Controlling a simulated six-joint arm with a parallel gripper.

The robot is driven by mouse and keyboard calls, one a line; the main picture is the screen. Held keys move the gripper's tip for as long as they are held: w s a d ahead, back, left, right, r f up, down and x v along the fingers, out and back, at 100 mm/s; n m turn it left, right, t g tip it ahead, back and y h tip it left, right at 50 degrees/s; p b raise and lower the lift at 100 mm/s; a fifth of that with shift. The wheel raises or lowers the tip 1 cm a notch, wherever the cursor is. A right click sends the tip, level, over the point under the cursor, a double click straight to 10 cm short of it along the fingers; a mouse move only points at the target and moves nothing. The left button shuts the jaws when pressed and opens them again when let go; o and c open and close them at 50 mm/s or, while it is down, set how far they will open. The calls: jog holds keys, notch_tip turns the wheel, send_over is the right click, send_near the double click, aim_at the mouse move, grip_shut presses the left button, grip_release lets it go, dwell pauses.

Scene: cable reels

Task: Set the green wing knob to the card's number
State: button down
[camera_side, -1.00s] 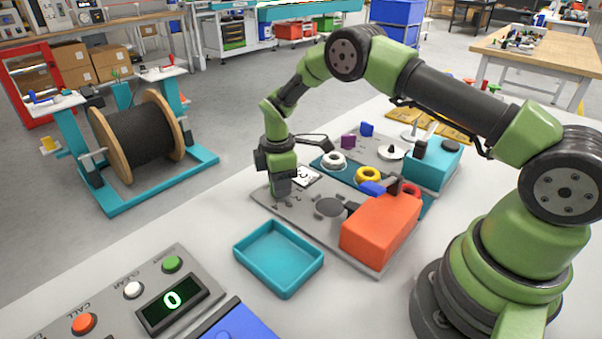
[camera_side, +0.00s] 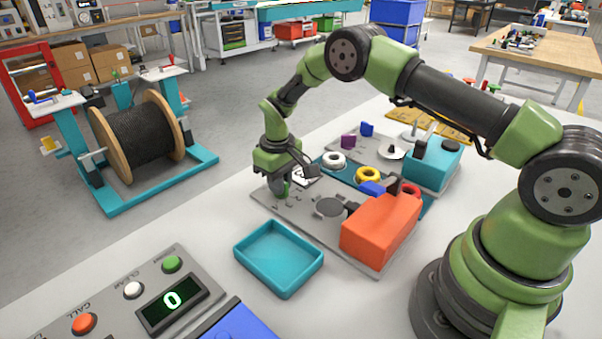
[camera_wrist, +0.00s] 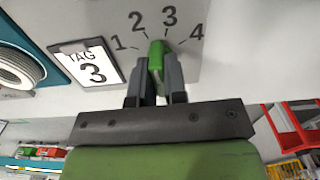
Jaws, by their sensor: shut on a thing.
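The green wing knob (camera_wrist: 156,56) shows between the fingers of my gripper (camera_wrist: 155,82) in the wrist view. The fingers are shut on it from both sides. Its visible end points up, about between the printed 2 and 3; I cannot tell its exact setting. The numbers 1 to 4 (camera_wrist: 170,15) fan around it on the grey plate. The white card (camera_wrist: 92,72) left of the knob reads TAG 3; it also shows in the side view (camera_side: 305,174). There my gripper (camera_side: 280,188) is low over the plate's far left corner, with the knob partly hidden.
An empty teal tray (camera_side: 278,258) stands in front of the plate (camera_side: 300,215). An orange box (camera_side: 380,230) is on the plate's right. White (camera_side: 333,160) and yellow (camera_side: 368,175) rings lie behind. A button panel (camera_side: 170,300) reads 0.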

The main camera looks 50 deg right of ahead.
jog(key=shift+m, duration=0.3)
jog(key=m, duration=0.3)
jog(key=shift+m, duration=0.4)
jog(key=c, duration=1.2)
grip_release()
jog(key=shift+r, duration=0.1)
notch_tip(320, 180, up, 7)
jog(key=shift+f, duration=0.1)
